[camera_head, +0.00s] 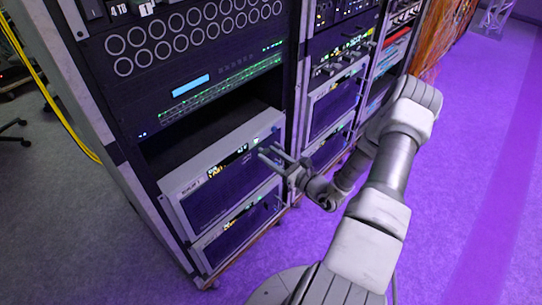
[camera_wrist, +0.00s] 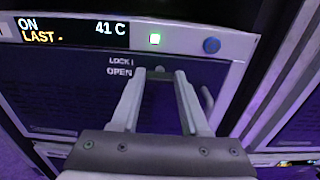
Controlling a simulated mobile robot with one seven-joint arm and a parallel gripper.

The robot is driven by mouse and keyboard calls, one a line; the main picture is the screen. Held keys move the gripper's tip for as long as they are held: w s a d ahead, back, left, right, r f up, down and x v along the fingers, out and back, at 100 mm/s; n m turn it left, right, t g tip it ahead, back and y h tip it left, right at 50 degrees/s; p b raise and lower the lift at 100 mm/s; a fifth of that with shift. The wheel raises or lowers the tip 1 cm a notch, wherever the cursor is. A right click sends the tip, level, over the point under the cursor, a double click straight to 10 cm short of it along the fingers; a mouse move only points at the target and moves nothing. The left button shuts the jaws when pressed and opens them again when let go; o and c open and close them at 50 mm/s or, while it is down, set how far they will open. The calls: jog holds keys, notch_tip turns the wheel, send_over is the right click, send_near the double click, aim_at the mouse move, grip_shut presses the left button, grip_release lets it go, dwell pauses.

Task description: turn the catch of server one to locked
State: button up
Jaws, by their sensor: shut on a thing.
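Server one (camera_head: 225,188) is a grey-framed unit with a dark front, low in the near rack; its label is too small to read surely. In the wrist view its front (camera_wrist: 60,82) has a display (camera_wrist: 75,32) reading "ON", "LAST -" and "41 C". The catch (camera_wrist: 159,70) shows as a small grey piece between my fingertips, beside the words "LOCK" and "OPEN". My gripper (camera_head: 268,152) reaches the right side of the server front, and its fingers (camera_wrist: 157,80) are shut on the catch. The catch's exact angle is hard to tell.
A curved handle (camera_wrist: 207,103) stands just right of my fingers. Another unit (camera_head: 240,230) lies below, and a second rack (camera_head: 335,105) stands to the right. The purple floor is clear.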

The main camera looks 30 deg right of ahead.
grip_shut()
jog(key=m+p, duration=0.2)
jog(key=m, duration=0.1)
jog(key=shift+d+r+m, duration=0.1)
jog(key=shift+m, duration=0.3)
jog(key=m+p, duration=0.2)
jog(key=m, duration=0.2)
jog(key=shift+m, duration=0.3)
jog(key=shift+f+m+p, duration=0.2)
jog(key=shift+m+p, duration=0.5)
jog(key=shift+m, duration=1.7)
jog(key=shift+f+m+p, duration=0.15)
jog(key=shift+m+p, duration=0.55)
jog(key=shift+m, duration=1.7)
